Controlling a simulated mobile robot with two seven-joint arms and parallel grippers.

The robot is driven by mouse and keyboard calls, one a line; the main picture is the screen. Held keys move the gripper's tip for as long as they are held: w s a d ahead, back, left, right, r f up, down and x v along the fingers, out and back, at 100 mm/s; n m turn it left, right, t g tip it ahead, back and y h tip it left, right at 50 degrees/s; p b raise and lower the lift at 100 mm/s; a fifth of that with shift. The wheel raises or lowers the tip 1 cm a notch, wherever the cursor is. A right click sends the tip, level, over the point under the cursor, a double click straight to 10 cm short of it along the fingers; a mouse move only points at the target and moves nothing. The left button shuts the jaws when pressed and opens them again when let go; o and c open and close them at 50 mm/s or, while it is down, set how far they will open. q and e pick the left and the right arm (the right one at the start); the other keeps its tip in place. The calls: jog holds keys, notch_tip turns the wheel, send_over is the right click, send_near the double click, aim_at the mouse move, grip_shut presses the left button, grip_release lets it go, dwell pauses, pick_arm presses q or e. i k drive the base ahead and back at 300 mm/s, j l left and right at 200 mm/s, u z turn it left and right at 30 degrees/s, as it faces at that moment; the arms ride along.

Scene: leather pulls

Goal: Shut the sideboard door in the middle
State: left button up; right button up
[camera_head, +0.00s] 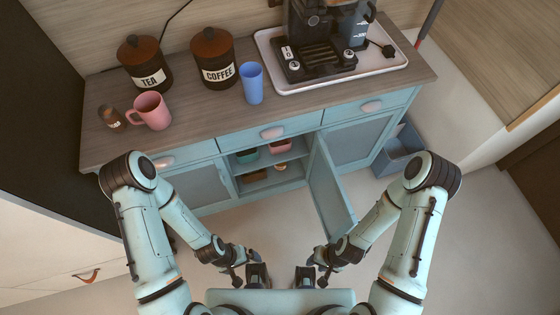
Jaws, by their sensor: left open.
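The blue sideboard (200,152) stands ahead with a grey-brown wooden top. Its middle door (329,188) stands wide open, hinged at the right side of the middle opening and swung out toward me. The opening shows shelves (262,172) with small dishes. My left gripper (257,275) is open and empty, low in front of my body, left of the door and apart from it. My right gripper (305,278) is below the door's free end; its jaw gap is not clear. My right wrist overlaps the door's lower corner in the picture; I cannot tell whether they touch.
On the top stand a TEA jar (145,63), a COFFEE jar (213,60), a pink mug (151,111), a blue cup (251,83) and a coffee machine on a white tray (383,66). A grey-blue bin (398,152) stands right of the sideboard. The floor left of the door is clear.

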aim_at(334, 206)
jog(key=i+l+u, duration=0.1)
jog(key=k+l+u, duration=0.2)
jog(key=l, duration=0.3)
jog(key=k+l+u, duration=0.2)
jog(key=l, duration=0.3)
jog(key=k+l+u, duration=0.2)
jog(key=l, duration=0.25)
jog(key=k+l+u, duration=0.2)
jog(key=l, duration=0.25)
jog(key=k+l+u, duration=0.25)
jog(key=l, duration=0.15)
jog(key=i+l+u, duration=0.2)
jog(key=l, duration=0.15)
jog(key=i+l+u, duration=0.25)
jog(key=l, duration=0.15)
jog(key=k+l+z, duration=0.1)
jog(key=l+z, duration=0.2)
jog(key=l, duration=0.2)
jog(key=i, duration=0.1)
jog(key=j+u, duration=0.05)
jog(key=j, duration=0.05)
